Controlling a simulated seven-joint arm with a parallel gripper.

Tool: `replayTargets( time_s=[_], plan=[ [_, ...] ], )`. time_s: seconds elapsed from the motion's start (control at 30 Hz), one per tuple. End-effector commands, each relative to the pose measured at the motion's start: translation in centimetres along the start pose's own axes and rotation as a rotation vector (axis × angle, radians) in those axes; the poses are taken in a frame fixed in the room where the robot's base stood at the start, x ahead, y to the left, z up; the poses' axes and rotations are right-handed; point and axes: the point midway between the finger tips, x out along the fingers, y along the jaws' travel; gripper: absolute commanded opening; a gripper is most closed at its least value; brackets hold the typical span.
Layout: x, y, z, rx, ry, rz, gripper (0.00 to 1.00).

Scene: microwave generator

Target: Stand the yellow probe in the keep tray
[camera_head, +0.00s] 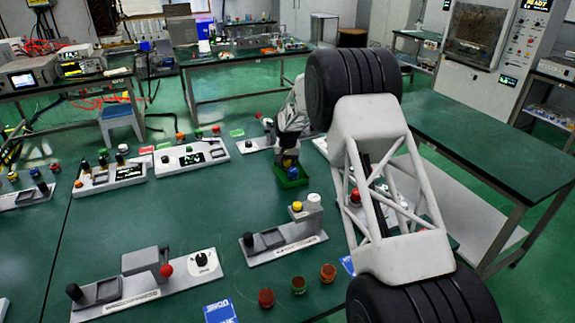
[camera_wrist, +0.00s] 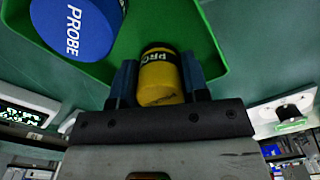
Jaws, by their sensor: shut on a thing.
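My gripper (camera_wrist: 158,85) is shut on the yellow probe (camera_wrist: 160,76), a short cylinder with dark lettering on its side, one finger on each side of it. The green tray (camera_wrist: 205,35) lies right at the held probe. The blue probe (camera_wrist: 75,25), marked PROBE, is in the tray beside the yellow one. In the head view, my gripper (camera_head: 289,155) is over the green tray (camera_head: 301,182), with the blue probe (camera_head: 292,173) on the near side. Whether the yellow probe touches the tray floor cannot be told. No tray label is readable.
Grey panels with knobs and displays stand around: one to the left (camera_head: 190,157), one nearer (camera_head: 285,240), and one front left (camera_head: 150,285). A blue card (camera_head: 220,312) lies there. Bare table lies left of the tray.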

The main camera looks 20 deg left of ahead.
Motion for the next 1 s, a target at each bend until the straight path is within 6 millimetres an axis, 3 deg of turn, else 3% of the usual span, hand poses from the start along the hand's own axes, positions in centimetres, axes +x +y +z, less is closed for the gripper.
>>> replayTargets(
  time_s=[0.4,0.43,0.6,1.0],
  plan=[
    [0.31,0.00,0.00,0.000,0.000,0.000,0.09],
    [0.36,0.00,0.01,0.000,-0.001,0.000,0.43],
    [0.33,0.01,0.01,0.000,0.000,0.000,0.67],
    [-0.02,0.00,0.00,0.000,0.000,0.000,0.67]
  ],
)
